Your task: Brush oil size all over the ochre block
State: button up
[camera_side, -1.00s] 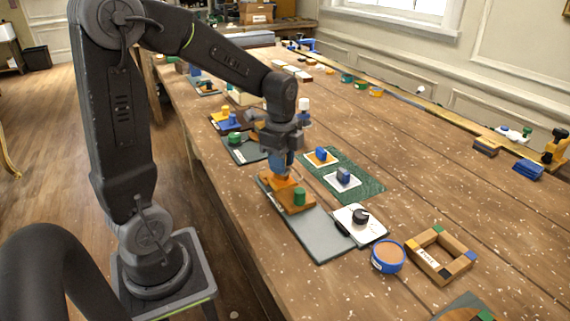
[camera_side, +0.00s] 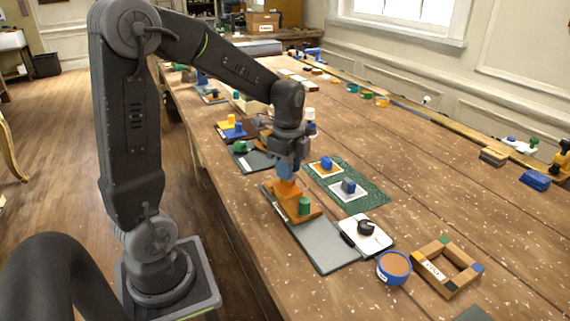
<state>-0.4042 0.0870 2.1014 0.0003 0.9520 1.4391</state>
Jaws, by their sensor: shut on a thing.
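My gripper (camera_side: 287,160) is shut on a blue tool, apparently the brush (camera_side: 286,172), and holds it upright. Its lower end meets an orange-ochre piece, and I cannot tell where brush ends and block begins. The ochre block (camera_side: 273,192) lies low and flat at the far end of a grey board (camera_side: 325,249). A green cylinder (camera_side: 304,206) stands at its near right part. The gripper is directly above the block and hides some of it. Any oil on the block is too small to tell.
Right of the board are a white pad with a dark knob (camera_side: 377,241), a blue round tub with brown contents (camera_side: 380,270) and a wooden frame (camera_side: 424,283). A green mat (camera_side: 372,196) with two small blocks lies behind.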

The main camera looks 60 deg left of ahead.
jog(key=shift+d, duration=2.45)
jog(key=shift+a, duration=3.4)
jog(key=shift+d, duration=3.4)
notch_tip(320, 180, up, 8)
jog(key=shift+d+f, duration=0.1)
jog(key=shift+f, duration=0.05)
